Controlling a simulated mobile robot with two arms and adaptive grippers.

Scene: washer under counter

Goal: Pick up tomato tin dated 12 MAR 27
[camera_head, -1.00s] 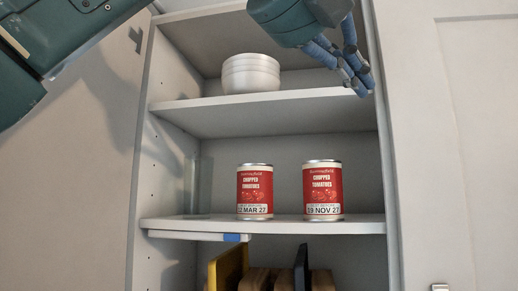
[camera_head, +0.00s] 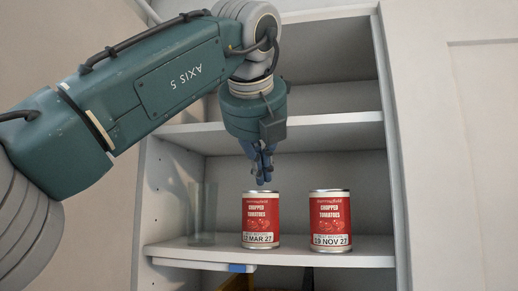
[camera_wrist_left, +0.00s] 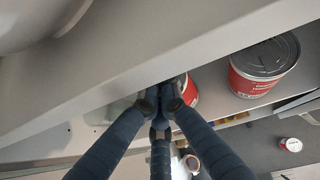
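The tomato tin dated 12 MAR 27 (camera_head: 261,215) stands upright on the lower cabinet shelf, red with a white date strip; the first digit of its date is hard to read. It also shows partly in the left wrist view (camera_wrist_left: 191,90), mostly hidden by the fingers and shelf edge. My left gripper (camera_head: 264,180) points down just above this tin's top; I cannot tell whether it touches. In the left wrist view its blue fingers (camera_wrist_left: 160,108) come together at the tips with nothing visible between them. My right gripper is not in view.
A similar tin dated 19 NOV 27 (camera_head: 331,222) stands to the right, with a gap between. A clear glass (camera_head: 202,216) stands close on the left. The middle shelf (camera_head: 335,131) runs above the tins.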

